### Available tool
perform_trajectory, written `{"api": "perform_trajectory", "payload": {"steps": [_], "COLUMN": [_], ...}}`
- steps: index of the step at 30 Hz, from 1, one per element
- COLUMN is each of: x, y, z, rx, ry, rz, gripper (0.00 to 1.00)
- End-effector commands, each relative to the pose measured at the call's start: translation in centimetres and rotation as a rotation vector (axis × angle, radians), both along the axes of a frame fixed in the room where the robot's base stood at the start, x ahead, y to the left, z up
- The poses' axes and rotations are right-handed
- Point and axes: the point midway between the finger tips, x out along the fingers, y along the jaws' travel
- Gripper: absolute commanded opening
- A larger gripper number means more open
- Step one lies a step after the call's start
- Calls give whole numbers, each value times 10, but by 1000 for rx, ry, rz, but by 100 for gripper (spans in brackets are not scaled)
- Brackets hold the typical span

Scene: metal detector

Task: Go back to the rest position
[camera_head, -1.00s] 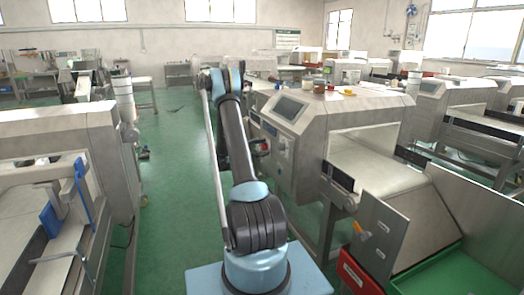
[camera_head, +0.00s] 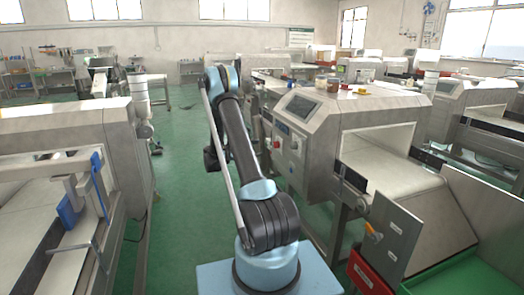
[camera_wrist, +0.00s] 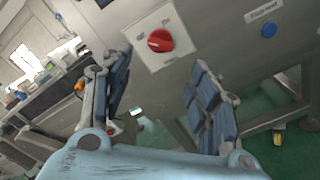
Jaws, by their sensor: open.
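My gripper (camera_wrist: 160,92) is open and empty in the wrist view, with its two padded fingers spread apart. A red rotary knob (camera_wrist: 160,41) on a pale square plate shows beyond the fingers, apart from them. A round blue button (camera_wrist: 268,30) under a small label sits to its right on the same machine side. In the head view, my arm is raised in front of my light-blue base and leans left. A dark part at its far end shows left of the arm; the fingers cannot be made out there.
A metal detector (camera_head: 355,125) with a screen (camera_head: 302,106) stands close on the right, its conveyor leading to a green tray (camera_head: 465,278) and a red bin (camera_head: 368,275). Another machine (camera_head: 75,135) stands on the left. Green floor (camera_head: 185,190) is open between them.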

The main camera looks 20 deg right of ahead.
Motion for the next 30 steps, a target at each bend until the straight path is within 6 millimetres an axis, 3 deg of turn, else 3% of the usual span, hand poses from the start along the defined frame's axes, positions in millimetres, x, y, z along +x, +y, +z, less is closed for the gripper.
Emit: {"api": "perform_trajectory", "payload": {"steps": [17, 30], "x": [-2, -42], "y": [7, -1], "z": [5, 68], "rx": [14, 226], "ry": [-5, -92], "rz": [1, 9], "gripper": [55, 55]}}
